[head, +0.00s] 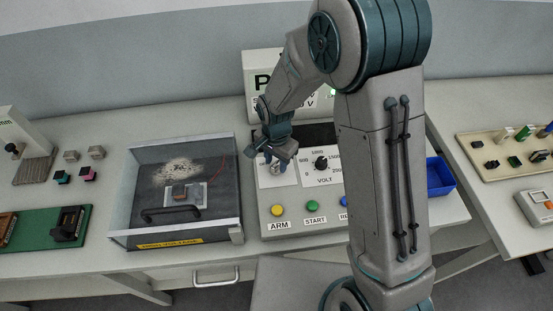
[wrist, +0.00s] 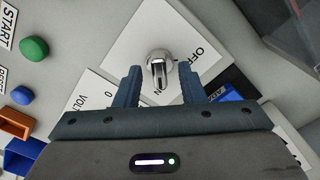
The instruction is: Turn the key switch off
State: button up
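My gripper (wrist: 160,80) is open, with one dark blue finger on each side of the key and visible gaps between. I cannot tell how far above the plate the fingertips are. In the head view my gripper (head: 274,155) is over the panel's left part, and the key (head: 276,167) is partly hidden beneath it.
The panel has a VOLT dial (head: 321,163), a yellow ARM button (head: 278,210) and a green START button (head: 312,205). A clear-walled test box (head: 236,200) stands left of it. A blue bin (head: 440,178) is on the right, behind my arm.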

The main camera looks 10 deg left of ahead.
grip_shut()
jog(key=shift+n+b, duration=0.3)
jog(key=shift+n, duration=0.1)
jog(key=n+b, duration=0.2)
jog(key=shift+f+n, duration=0.1)
jog(key=shift+n, duration=0.3)
jog(key=n+b, duration=0.2)
jog(key=n, duration=0.3)
jog(key=n+b, duration=0.1)
jog(key=n, duration=0.4)
jog(key=shift+n, duration=2.2)
